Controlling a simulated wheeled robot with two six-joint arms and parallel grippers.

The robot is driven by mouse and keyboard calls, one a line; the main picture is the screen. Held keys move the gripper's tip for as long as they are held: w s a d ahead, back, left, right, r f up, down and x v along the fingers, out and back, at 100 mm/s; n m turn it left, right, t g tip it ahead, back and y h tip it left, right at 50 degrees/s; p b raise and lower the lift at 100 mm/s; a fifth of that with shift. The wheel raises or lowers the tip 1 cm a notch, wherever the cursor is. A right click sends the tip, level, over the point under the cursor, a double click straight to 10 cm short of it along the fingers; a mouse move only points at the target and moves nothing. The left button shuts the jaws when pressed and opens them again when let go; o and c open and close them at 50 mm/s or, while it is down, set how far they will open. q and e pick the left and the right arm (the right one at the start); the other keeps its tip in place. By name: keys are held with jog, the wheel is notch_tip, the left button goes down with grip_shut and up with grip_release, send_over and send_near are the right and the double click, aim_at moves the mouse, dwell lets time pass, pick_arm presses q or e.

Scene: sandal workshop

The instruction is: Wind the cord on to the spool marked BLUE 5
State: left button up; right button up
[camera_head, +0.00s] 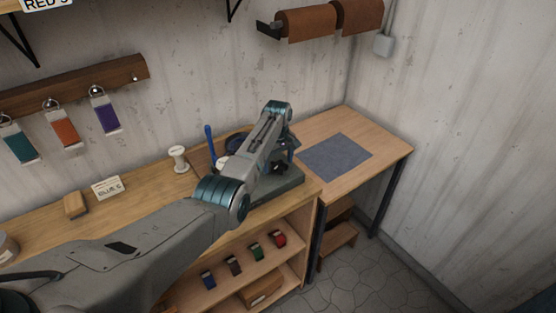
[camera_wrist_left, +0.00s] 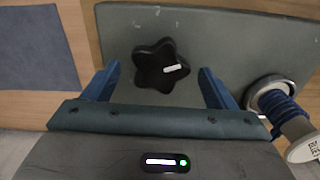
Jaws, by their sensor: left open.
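My left gripper (camera_head: 280,160) points down over the grey base plate (camera_head: 262,198) of a bench device; my own forearm partly hides it. In the left wrist view, the open fingers (camera_wrist_left: 158,80) stand either side of a black star-shaped knob (camera_wrist_left: 150,64) on that plate. I cannot tell whether they touch it. Right of them are a metal ring (camera_wrist_left: 262,88) and a blue ribbed part beside a white labelled disc (camera_wrist_left: 305,146). A white spool (camera_head: 179,159) stands on the bench, left of the device. A card reading BLUE 5 (camera_head: 107,187) lies farther left. My right gripper is out of view.
An upright blue rod (camera_head: 209,142) stands beside the device. A wooden block (camera_head: 75,205) lies on the bench at left. A side table with a blue-grey mat (camera_head: 336,157) is at right. Coloured tags hang from a wall rail (camera_head: 70,86). Small coloured items sit on the shelf below (camera_head: 235,285).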

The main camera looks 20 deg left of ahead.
pick_arm(q)
jog(key=shift+s+f, duration=0.1)
jog(key=shift+f, duration=0.1)
jog(key=shift+c, duration=0.9)
jog(key=c, duration=0.8)
jog(key=shift+m, duration=0.4)
jog(key=m, duration=0.2)
jog(key=shift+r+m+p, duration=0.1)
jog(key=shift+m+p, duration=0.3)
jog(key=m, duration=0.4)
jog(key=shift+m+p, duration=0.3)
jog(key=shift+p, duration=0.05)
jog(key=m, duration=0.3)
jog(key=shift+m, duration=0.3)
jog(key=m, duration=0.4)
jog(key=shift+m, duration=0.3)
jog(key=m, duration=0.3)
jog(key=shift+w+m+p, duration=0.2)
jog(key=shift+m+p, duration=0.1)
jog(key=m, duration=0.5)
jog(key=shift+d, duration=0.1)
jog(key=shift+m, duration=0.3)
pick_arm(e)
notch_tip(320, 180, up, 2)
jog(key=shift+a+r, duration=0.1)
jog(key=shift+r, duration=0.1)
